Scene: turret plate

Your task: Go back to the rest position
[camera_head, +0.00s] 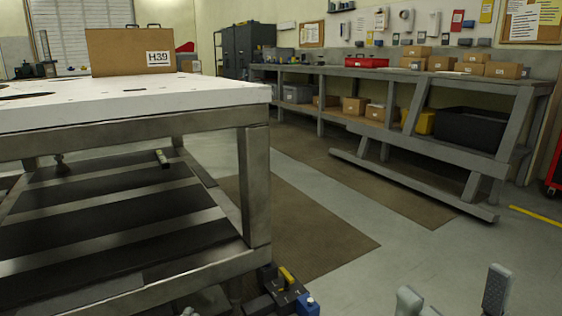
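My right gripper (455,293) shows at the bottom right edge. Its two grey fingers stand wide apart with only floor visible between them, so it is open and empty. A small pale grey tip (188,312) at the bottom edge, left of centre, looks like part of my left gripper. Too little of it shows to tell its state. The white-topped metal table (150,100) fills the left side. A brown case (125,52) labelled H39 stands upright on it. Neither gripper touches anything visible.
A dark device with yellow and blue parts (287,290) is by the near table leg. A long grey workbench (440,149) with cardboard boxes runs along the back right wall. A black bin (470,130) sits on its lower shelf. The floor (345,205) between table and bench is clear.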

